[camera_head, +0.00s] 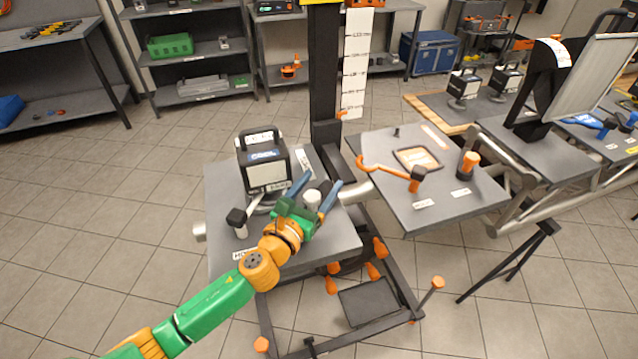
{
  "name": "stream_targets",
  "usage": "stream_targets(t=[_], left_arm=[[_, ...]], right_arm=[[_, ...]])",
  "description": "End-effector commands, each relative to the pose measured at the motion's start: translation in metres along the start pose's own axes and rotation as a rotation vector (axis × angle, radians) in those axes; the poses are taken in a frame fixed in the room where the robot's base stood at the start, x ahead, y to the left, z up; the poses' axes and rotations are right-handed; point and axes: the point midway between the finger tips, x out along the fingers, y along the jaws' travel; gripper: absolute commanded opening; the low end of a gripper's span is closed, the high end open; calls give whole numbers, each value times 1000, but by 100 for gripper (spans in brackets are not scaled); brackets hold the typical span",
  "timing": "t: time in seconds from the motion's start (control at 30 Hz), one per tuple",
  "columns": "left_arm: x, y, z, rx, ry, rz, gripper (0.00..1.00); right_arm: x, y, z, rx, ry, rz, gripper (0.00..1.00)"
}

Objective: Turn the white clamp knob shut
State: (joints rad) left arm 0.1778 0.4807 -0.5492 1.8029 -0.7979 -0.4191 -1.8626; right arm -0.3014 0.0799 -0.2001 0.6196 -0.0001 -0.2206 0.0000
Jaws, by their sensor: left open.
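My left gripper (322,181) is green with two blue fingers and reaches over the left grey shelf plate (225,190). Its fingers are spread apart. A short white cylinder (312,198), which looks like the white clamp knob, shows between the fingers near the palm. I cannot tell whether the fingers touch it. The gripper hides part of what is around and below the knob. A black lamp box (263,163) with a pale front stands just behind and left of the gripper. My right gripper is not in view.
A black-capped white post (238,222) stands at the plate's left. A black column (324,75) rises behind. The right plate (425,200) carries an orange hooked handle (385,168) and an orange-topped knob (469,162). An orange-footed stand (370,300) is below.

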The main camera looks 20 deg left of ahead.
Motion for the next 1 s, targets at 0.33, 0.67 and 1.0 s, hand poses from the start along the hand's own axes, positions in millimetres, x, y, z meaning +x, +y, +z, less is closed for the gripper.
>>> stream_targets(t=[0.33, 0.67, 1.0], left_arm=[[0, 0, 0, 0, -1, 0, 0], [0, 0, 0, 0, -1, 0, 0], [0, 0, 0, 0, -1, 1, 0]], right_arm=[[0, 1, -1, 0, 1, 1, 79], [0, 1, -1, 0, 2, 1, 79], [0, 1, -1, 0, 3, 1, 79]])
